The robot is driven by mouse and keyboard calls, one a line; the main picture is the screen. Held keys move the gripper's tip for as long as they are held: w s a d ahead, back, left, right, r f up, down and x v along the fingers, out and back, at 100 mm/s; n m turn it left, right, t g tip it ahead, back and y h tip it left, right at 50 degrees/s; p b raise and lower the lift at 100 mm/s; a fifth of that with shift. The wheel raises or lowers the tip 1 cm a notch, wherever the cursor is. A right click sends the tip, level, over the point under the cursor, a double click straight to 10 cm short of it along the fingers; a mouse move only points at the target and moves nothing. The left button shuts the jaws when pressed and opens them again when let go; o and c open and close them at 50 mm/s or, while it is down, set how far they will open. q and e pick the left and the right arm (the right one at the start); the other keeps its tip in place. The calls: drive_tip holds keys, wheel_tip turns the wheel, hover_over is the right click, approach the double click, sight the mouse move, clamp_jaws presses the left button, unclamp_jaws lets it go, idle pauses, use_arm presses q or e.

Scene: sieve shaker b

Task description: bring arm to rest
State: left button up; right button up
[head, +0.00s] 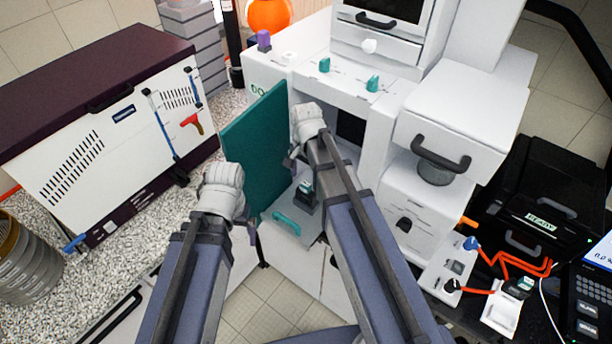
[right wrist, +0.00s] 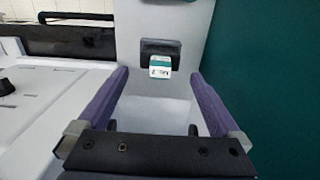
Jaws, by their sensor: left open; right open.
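My right arm reaches up the middle of the head view to the front of the white machine (head: 385,130). My right gripper (right wrist: 159,78) is open in the right wrist view, with nothing between its two purple fingers. A small dark block with a white and green label (right wrist: 160,62) sits beyond the fingertips, apart from them; it also shows in the head view (head: 306,190). My left arm ends at lower left of the open teal door (head: 250,145). Only a bit of my left gripper (head: 251,234) shows beside the wrist; it is open, and its fingertips are mostly hidden.
A maroon-topped white cabinet (head: 125,130) stands left, on a speckled counter with stacked metal sieves (head: 28,265). At right are a black case (head: 535,200) and orange cables (head: 515,265).

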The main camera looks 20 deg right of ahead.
sight(306, 192)
drive_tip(key=shift+f, duration=0.1)
idle(0.4)
wheel_tip(306, 192, down, 8)
drive_tip(key=b, duration=0.8)
drive_tip(key=shift+r+p, duration=0.3)
drive_tip(key=shift+r, duration=0.1)
drive_tip(key=shift+s, duration=0.1)
